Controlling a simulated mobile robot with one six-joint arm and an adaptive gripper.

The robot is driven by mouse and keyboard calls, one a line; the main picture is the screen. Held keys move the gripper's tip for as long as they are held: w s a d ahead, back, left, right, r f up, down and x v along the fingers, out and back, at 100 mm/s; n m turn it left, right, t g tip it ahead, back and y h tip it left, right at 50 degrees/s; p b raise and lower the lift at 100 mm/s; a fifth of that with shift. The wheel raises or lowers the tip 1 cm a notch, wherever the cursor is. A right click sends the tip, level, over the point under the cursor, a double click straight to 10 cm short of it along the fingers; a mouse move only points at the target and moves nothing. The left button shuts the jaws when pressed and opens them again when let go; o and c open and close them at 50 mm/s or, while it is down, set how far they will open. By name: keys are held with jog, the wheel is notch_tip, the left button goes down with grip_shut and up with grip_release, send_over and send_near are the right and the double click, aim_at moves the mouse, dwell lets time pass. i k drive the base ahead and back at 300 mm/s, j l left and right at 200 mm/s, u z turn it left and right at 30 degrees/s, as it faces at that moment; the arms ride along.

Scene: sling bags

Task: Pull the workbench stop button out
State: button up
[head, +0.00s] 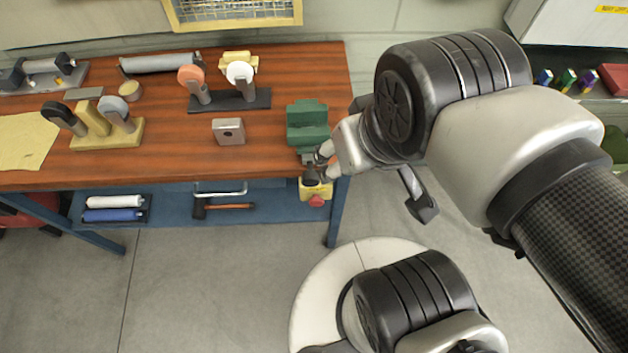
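The workbench stop button is a red knob (316,201) on a small yellow box (318,187) at the right end of the bench's front edge, just below the tabletop. The red knob faces outward and down. My gripper (318,165) is just above the yellow box, close in front of the bench edge. Its dark fingertips overlap the top of the box in this view, and I cannot tell whether they touch it. The red knob itself is uncovered. The finger gap is too small and partly hidden to judge.
A green vise (307,126) stands on the wooden workbench (180,165) right behind my gripper. A metal block (229,131) and tool stands (107,134) are further left. A hammer (225,207) lies on the blue lower shelf.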

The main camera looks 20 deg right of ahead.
aim_at(317, 201)
jog(key=k+j, duration=0.1)
jog(key=j, duration=0.25)
jog(key=k+j, duration=0.15)
jog(key=j, duration=0.2)
jog(key=k+j, duration=0.1)
jog(key=j, duration=0.25)
jog(key=k+j, duration=0.1)
jog(key=j, duration=0.2)
jog(key=k+j, duration=0.15)
jog(key=j, duration=0.2)
